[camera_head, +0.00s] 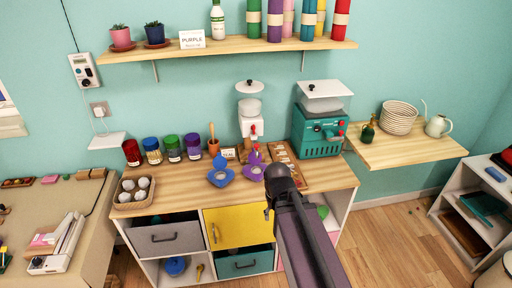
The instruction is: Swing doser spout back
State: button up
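A white doser (250,126) with a rounded top and a small red part stands at the back of the wooden counter, against the teal wall. I cannot make out its spout or which way that points. A purple item (256,168) with a pointed top stands just below it in the picture. My gripper (272,180) is over the front of the counter, lower right of the doser and apart from it in the picture. My dark arm comes up from the bottom. The fingers are too small and dark to tell open from shut, and nothing shows held.
A teal machine (320,132) stands right of the doser. A blue stand (221,172), several colored jars (172,148) and an egg tray (124,204) are to the left. A wooden shelf (185,50) hangs above.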

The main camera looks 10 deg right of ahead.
jog(key=w+d+f+m+t+h+b, duration=0.25)
jog(key=w+f+h+b, duration=0.2)
jog(key=w, duration=0.35)
jog(key=m+t+h+b, duration=0.6)
jog(key=t+h+b, duration=0.3)
jog(key=b, duration=0.4)
send_near(256, 145)
jog(key=s+a+t+y, duration=0.1)
jog(key=s+a, duration=0.1)
jog(key=s, duration=0.1)
jog(key=shift+s+f, duration=0.1)
jog(key=x, duration=1.4)
jog(key=shift+f, duration=0.1)
grip_shut()
